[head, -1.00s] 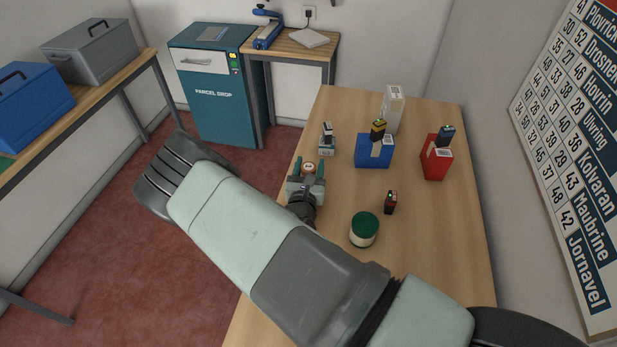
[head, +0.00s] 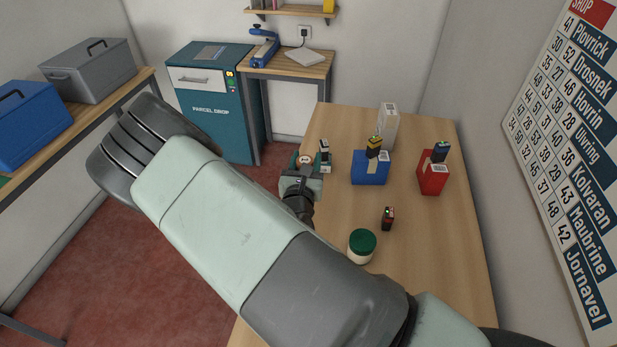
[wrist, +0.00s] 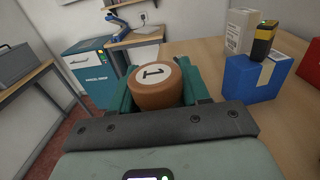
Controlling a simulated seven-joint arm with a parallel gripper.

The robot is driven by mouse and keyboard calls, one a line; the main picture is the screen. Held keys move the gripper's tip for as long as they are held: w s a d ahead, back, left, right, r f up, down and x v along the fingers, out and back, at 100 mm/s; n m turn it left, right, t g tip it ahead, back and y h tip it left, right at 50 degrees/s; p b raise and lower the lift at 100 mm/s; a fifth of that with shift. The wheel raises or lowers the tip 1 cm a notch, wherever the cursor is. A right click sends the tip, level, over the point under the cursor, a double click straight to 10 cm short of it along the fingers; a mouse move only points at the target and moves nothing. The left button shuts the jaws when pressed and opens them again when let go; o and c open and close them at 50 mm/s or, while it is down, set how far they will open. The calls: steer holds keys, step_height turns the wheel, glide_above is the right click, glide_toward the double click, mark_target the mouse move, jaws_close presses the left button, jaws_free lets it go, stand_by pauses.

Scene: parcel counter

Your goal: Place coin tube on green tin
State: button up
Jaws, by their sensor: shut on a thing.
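The coin tube (wrist: 155,83) is a brown-orange cylinder with a white top marked "1". My gripper (wrist: 160,86) is shut around it, with a teal finger on each side, in the wrist view. In the head view the tube's top (head: 305,159) shows small between the fingers of my gripper (head: 304,162), at the table's left edge. The green tin (head: 362,246) is a cream pot with a dark green lid, standing upright nearer the camera and to the right of my gripper. Its lid is bare. The tube's lower part is hidden in the wrist view.
A small grey box with a device on it (head: 325,157) stands close to the right of my gripper. A blue box (head: 370,169), a red box (head: 431,177), a white carton (head: 388,124) and a small dark device (head: 388,218) stand on the table. Table around the tin is mostly clear.

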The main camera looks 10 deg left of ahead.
steer(key=s+d+r+m+g+h, duration=0.1)
steer(key=s+d+r+m+h, duration=0.25)
steer(key=s+d, duration=0.35)
steer(key=s+d+r+m+h, duration=0.2)
steer(key=s+d+r+h, duration=0.25)
steer(key=d, duration=0.45)
glide_above(367, 233)
steer(key=shift+f, duration=4.4)
steer(key=shift+f, duration=0.1)
steer(key=o, duration=1.2)
steer(key=shift+c, duration=0.2)
